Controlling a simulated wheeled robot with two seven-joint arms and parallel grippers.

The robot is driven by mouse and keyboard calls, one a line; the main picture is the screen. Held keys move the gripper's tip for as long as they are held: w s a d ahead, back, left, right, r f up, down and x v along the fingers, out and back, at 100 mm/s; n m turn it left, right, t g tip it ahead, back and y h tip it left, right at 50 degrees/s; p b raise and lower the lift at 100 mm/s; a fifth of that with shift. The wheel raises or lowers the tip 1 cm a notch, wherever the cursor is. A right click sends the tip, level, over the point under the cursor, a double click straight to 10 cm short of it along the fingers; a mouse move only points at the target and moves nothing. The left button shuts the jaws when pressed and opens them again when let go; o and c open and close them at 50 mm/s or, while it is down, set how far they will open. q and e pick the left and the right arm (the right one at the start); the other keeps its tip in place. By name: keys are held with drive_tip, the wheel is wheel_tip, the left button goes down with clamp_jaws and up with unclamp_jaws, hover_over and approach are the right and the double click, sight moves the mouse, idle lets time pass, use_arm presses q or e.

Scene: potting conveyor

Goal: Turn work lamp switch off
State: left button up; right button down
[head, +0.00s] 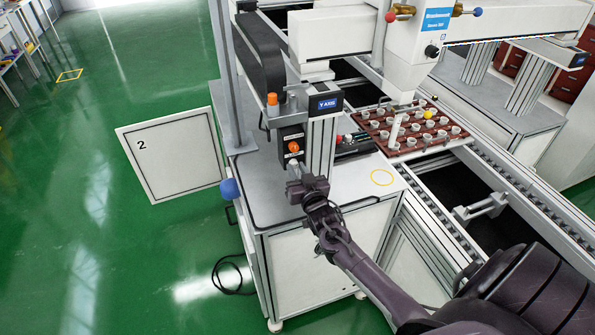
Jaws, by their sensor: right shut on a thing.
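A dark switch box (288,136) is mounted on the front of the machine's metal post, with an orange knob (293,147) on its face. My right gripper (294,172) reaches up to the lower part of this box, just below the orange knob. Its fingers are shut on a small part there, which looks like the work lamp switch. The fingers hide that part, so I cannot tell its position. My left gripper is not in view.
A brown tray (400,146) of small cups stands on the conveyor to the right. Green floor is open at left.

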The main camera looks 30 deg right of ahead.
drive_tip(key=n, duration=0.5)
drive_tip(key=shift+n, duration=2.5)
drive_tip(key=c, duration=1.2)
unclamp_jaws()
drive_tip(key=b+v, duration=0.2)
drive_tip(key=v, duration=0.6)
